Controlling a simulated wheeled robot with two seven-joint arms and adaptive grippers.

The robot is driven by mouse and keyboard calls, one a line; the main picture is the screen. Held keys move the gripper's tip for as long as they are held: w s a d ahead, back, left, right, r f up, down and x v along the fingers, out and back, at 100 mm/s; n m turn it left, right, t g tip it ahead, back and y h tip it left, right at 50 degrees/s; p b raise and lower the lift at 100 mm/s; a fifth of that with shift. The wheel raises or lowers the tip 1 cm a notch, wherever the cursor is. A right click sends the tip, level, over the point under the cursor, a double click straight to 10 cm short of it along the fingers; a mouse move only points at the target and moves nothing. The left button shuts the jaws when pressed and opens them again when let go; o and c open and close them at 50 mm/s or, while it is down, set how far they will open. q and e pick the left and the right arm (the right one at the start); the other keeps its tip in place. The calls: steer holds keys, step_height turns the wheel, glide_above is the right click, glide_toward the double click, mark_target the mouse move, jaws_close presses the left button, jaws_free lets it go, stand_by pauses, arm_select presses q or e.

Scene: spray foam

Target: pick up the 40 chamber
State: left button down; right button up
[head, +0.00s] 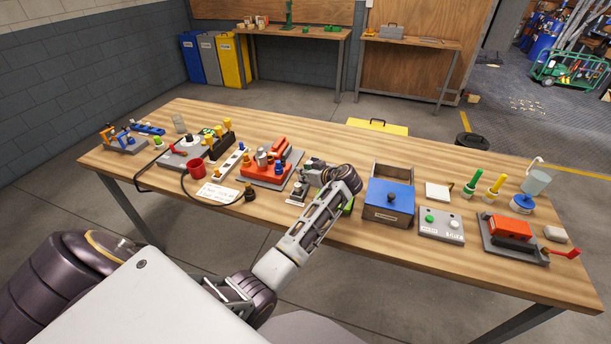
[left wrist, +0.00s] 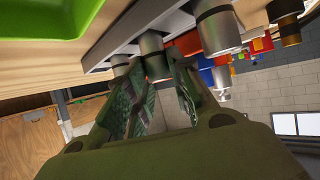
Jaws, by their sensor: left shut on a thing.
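My left gripper (head: 308,178) reaches over the table's front middle, beside a small dark stand (head: 295,200). In the left wrist view its green fingers (left wrist: 155,85) are shut on a grey chamber (left wrist: 170,105), seen between them and partly hidden by them. A grey rack (left wrist: 95,72) with several metal cylinders (left wrist: 217,32) is close to the fingertips there. I cannot read a 40 on anything, and cannot tell whether the held chamber is clear of the rack. My right gripper is not in view.
A blue-topped box (head: 389,198) stands right of the gripper, and a red device (head: 268,163) on its left. A button panel (head: 441,224) and a red press (head: 512,228) are farther right. The table's back middle is fairly clear.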

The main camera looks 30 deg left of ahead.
arm_select(q)
step_height(320, 180, up, 8)
steer(key=shift+f+b, duration=0.1)
steer(key=shift+b, duration=0.25)
steer(key=shift+r, duration=0.8)
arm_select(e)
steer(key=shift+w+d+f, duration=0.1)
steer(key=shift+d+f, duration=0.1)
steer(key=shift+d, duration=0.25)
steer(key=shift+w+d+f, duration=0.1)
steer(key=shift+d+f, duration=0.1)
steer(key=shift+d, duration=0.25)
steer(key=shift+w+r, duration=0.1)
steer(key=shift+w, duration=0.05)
